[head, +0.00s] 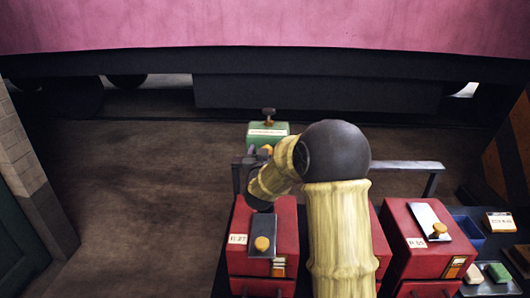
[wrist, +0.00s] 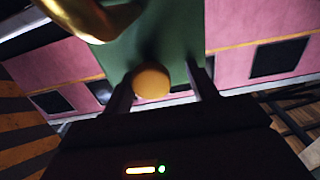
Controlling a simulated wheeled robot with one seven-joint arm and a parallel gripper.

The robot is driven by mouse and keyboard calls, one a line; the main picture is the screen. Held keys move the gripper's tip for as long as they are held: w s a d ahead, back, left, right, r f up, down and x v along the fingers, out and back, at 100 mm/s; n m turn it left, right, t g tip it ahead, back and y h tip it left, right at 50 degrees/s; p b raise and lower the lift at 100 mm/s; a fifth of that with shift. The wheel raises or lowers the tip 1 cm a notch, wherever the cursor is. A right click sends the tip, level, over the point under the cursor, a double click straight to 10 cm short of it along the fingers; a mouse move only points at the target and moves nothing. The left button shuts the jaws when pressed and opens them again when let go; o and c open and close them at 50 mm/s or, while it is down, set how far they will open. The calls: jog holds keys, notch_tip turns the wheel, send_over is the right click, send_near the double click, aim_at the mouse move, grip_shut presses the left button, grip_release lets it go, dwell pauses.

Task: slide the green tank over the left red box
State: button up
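The green tank (head: 268,129) has a pale label and a dark knob on top. In the head view it stands behind the red boxes, partly hidden by my arm. In the wrist view its green face (wrist: 165,35) fills the upper middle, with a round orange knob (wrist: 151,81) on it. My gripper (wrist: 160,93) is open, its two dark fingers apart on either side of the knob. In the head view my gripper (head: 247,170) is partly hidden, just in front of the tank. The left red box (head: 284,216), labelled R.27, stands nearer, below the gripper.
A right red box (head: 418,259) stands beyond my arm; another between is mostly hidden. A grey rail (head: 405,166) runs behind them. A blue bin (head: 468,232) and small blocks lie at right. A pink vehicle (head: 270,25) spans the back. Floor at left is clear.

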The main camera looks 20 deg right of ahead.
jog(key=shift+s+d, duration=0.1)
jog(key=shift+d, duration=0.05)
jog(key=b+v, duration=0.1)
jog(key=v, duration=1.6)
jog(key=shift+a+b, duration=0.2)
jog(key=shift+b, duration=0.1)
jog(key=shift+f, duration=0.1)
